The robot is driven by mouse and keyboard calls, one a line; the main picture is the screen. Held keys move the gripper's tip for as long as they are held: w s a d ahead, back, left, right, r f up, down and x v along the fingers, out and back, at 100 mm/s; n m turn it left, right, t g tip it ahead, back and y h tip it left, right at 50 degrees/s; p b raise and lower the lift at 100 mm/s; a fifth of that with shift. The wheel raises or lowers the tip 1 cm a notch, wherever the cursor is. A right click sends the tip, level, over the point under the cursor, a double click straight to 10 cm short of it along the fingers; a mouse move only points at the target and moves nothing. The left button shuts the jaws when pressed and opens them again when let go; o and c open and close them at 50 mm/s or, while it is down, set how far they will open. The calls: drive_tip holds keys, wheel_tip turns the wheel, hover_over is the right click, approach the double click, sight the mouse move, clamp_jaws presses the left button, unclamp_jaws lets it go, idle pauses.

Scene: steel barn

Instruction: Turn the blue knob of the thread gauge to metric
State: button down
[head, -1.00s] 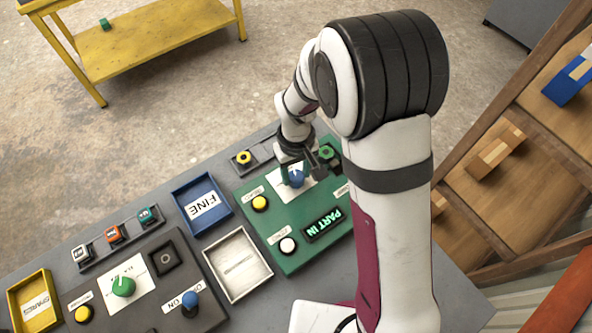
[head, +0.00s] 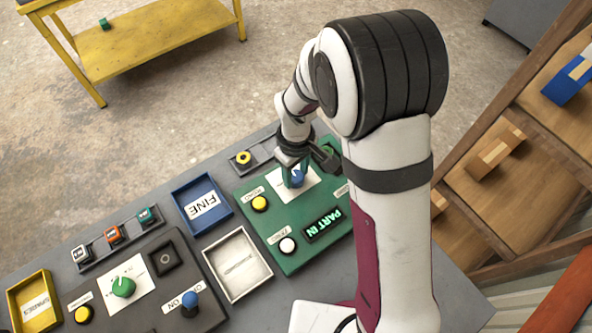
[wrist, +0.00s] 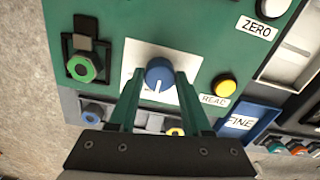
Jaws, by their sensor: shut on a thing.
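The blue knob (head: 297,178) sits on a white dial plate on the green thread gauge panel (head: 318,206). In the wrist view the knob (wrist: 160,74) shows a white pointer line toward the bottom of the picture, slightly left. My gripper (wrist: 159,78) has its two green fingers on either side of the knob, shut on it. The gripper (head: 294,172) partly covers the knob and dial plate in the head view. The dial markings are too small or hidden to read.
The panel also carries a yellow READ button (wrist: 225,88), a white ZERO button (head: 288,245), a lit PART IN display (head: 323,226) and a green hex part (wrist: 82,68). A blue FINE tray (head: 184,189) and a grey tray (head: 212,262) lie to the left.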

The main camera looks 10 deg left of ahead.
sight(296, 176)
drive_tip(key=shift+c, duration=1.7)
unclamp_jaws()
wheel_tip(296, 176, up, 16)
drive_tip(key=shift+f, duration=0.1)
drive_tip(key=s+d+m+y, duration=0.1)
drive_tip(key=s+d+m, duration=0.5)
drive_tip(key=s+m, duration=0.2)
drive_tip(key=s+d+r+m, duration=0.1)
drive_tip(key=s+d+m, duration=0.5)
drive_tip(key=s, duration=0.5)
drive_tip(key=shift+s+d+m+y, duration=0.35)
drive_tip(key=shift+d+m+y, duration=0.05)
drive_tip(key=shift+m, duration=0.8)
